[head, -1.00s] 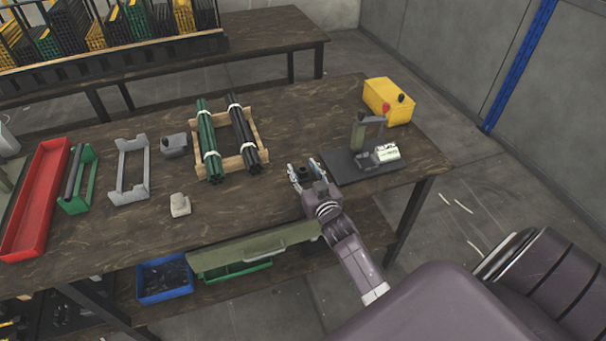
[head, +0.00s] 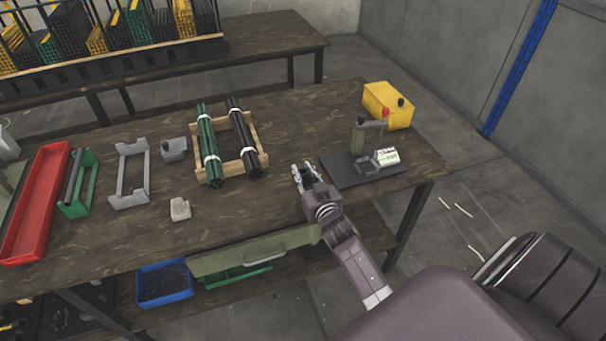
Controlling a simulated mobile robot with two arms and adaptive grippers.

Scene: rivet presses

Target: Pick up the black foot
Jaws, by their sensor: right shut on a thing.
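My right gripper (head: 304,173) is low over the front of the wooden table, just left of the dark press mat. Its fingers are shut on the small black foot (head: 307,183), which is mostly hidden between them. At this size I cannot tell whether the foot still touches the tabletop. My left gripper is not in view.
A rivet press (head: 360,138) stands on the dark mat (head: 341,172), with a yellow box (head: 387,104) behind it. A wooden rack (head: 259,150) holds green and black rod bundles. Grey parts, a green holder (head: 77,186) and a red tray (head: 35,203) stand left.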

